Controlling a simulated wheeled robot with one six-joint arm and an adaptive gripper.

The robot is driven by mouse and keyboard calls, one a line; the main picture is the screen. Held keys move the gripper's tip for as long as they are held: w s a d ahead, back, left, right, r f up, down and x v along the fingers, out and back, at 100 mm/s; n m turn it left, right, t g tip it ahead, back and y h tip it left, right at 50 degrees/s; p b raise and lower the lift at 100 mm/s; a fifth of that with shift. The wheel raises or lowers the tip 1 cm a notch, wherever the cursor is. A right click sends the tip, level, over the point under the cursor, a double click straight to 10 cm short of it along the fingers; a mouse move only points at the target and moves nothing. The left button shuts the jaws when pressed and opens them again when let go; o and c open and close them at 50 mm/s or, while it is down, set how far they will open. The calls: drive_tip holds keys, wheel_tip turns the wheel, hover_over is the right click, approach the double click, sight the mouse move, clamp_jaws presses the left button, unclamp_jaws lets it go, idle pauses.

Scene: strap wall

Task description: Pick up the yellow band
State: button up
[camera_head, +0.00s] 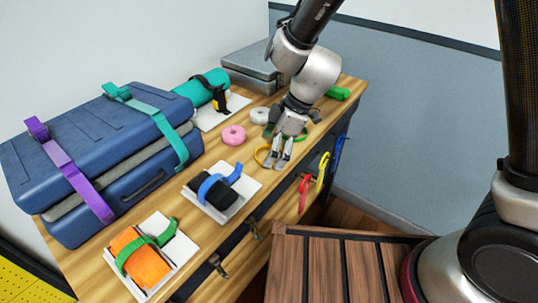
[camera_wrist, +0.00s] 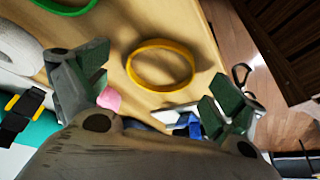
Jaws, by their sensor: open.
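The yellow band (camera_wrist: 160,43) is a thin round loop lying on the wooden tabletop. In the wrist view it sits near the top middle, beyond and between my two spread fingers. In the head view the yellow band (camera_head: 258,155) shows as an arc at the left of my fingers, which partly hide it. My gripper (camera_head: 276,162) points down, close above the table by the band. In the wrist view my gripper (camera_wrist: 158,88) is open, with nothing between its green-padded fingers.
A pink roll (camera_head: 233,135) and a white roll (camera_head: 260,115) lie just behind. A green band (camera_wrist: 66,8) lies close by. A tray with a blue-strapped black roll (camera_head: 214,191) stands left. Red (camera_head: 304,193), yellow (camera_head: 322,171) and blue straps (camera_head: 338,150) hang at the front edge.

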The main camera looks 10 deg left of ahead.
drive_tip(key=c, duration=0.7)
drive_tip(key=shift+c, duration=0.2)
